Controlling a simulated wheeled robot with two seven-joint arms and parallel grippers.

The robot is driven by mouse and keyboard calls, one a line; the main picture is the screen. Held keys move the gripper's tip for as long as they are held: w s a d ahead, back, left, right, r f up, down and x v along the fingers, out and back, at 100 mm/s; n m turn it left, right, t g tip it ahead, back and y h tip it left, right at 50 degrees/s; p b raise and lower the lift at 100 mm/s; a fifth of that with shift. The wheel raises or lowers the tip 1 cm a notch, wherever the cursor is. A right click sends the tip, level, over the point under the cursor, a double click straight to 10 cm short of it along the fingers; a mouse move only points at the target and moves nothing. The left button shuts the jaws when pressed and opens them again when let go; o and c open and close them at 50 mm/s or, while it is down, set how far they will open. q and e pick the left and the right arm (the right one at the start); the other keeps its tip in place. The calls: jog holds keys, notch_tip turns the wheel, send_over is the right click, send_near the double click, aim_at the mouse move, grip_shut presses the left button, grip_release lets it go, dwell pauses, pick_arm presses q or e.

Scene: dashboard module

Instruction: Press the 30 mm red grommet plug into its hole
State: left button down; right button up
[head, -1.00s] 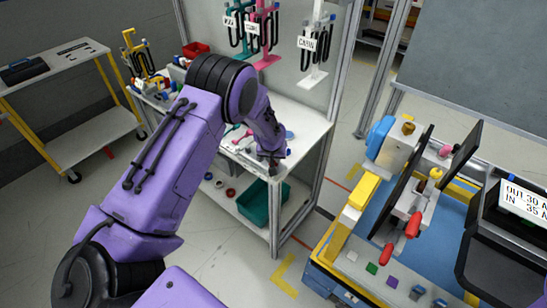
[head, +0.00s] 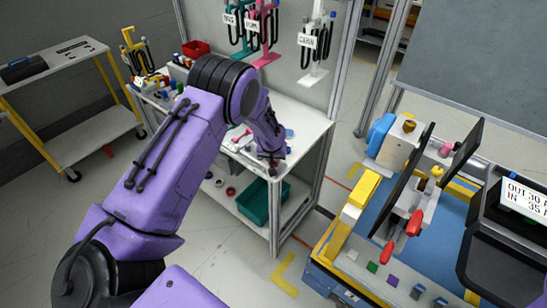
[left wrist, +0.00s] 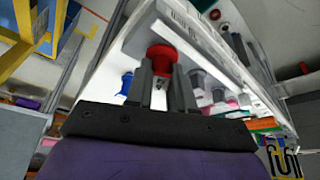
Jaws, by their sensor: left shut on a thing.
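My left gripper (head: 271,157) is over the front edge of the white bench in the head view, with its fingers too small to make out there. In the left wrist view, the left gripper (left wrist: 162,84) is shut on a red round plug (left wrist: 162,58). The plug's wide red head sticks out beyond the fingertips, and its lower part is hidden between the fingers. The bench surface is behind it. I cannot pick out the plug's hole in either view. My right gripper is not in view.
The white bench (head: 303,122) carries small coloured parts. A teal bin (head: 257,208) and rings are on its lower shelf. A blue-floored fixture (head: 408,278) with upright black panels and red handles (head: 414,222) stands at the right. Open floor separates bench and fixture.

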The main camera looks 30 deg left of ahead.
pick_arm(q)
jog(key=c, duration=0.9)
grip_release()
jog(key=shift+f, duration=0.1)
jog(key=b+v, duration=0.2)
jog(key=v, duration=0.8)
jog(key=shift+r, duration=0.25)
jog(key=shift+c, duration=0.3)
